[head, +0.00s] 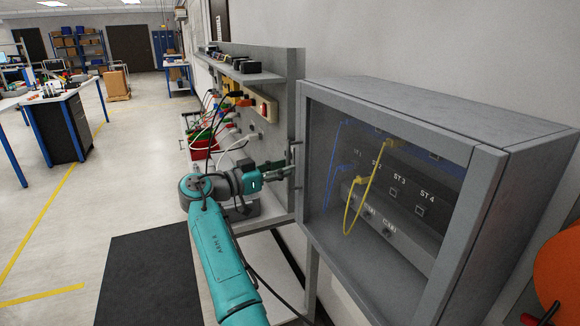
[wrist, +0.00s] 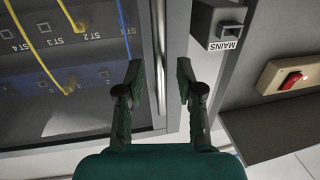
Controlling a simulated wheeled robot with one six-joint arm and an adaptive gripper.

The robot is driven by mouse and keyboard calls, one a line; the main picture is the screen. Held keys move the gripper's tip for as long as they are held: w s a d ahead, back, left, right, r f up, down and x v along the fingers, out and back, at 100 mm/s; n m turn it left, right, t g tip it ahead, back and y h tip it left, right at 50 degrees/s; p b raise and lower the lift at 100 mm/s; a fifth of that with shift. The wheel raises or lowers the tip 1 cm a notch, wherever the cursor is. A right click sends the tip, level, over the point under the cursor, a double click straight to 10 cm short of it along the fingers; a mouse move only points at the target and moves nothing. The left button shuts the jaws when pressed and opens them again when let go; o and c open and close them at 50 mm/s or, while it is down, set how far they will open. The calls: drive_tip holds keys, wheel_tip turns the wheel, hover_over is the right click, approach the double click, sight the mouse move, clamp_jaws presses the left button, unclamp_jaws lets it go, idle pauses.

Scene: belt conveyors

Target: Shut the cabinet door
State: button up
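The grey cabinet (head: 475,110) is on the wall at the right in the head view. Its framed glass door (head: 320,170) covers the front, and I cannot tell whether it is fully shut or slightly ajar. The door's vertical bar handle (wrist: 159,50) shows in the wrist view, and the handle (head: 295,153) is at the door's left edge in the head view. My gripper (wrist: 159,80) is open, one finger on each side of the handle's line. It looks empty; whether it touches the handle is unclear. In the head view my gripper (head: 283,172) reaches the handle from the left.
A grey panel (head: 280,125) with plugs, cables and a shelf stands left of the cabinet. A MAINS box (wrist: 222,27) and a red switch (wrist: 291,80) are right of the fingers. Yellow and blue cables (head: 360,195) show behind the glass. Open floor (head: 100,200) lies to the left.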

drive_tip(key=v, duration=0.8)
drive_tip(key=shift+s+a, duration=0.25)
drive_tip(key=shift+a, duration=0.05)
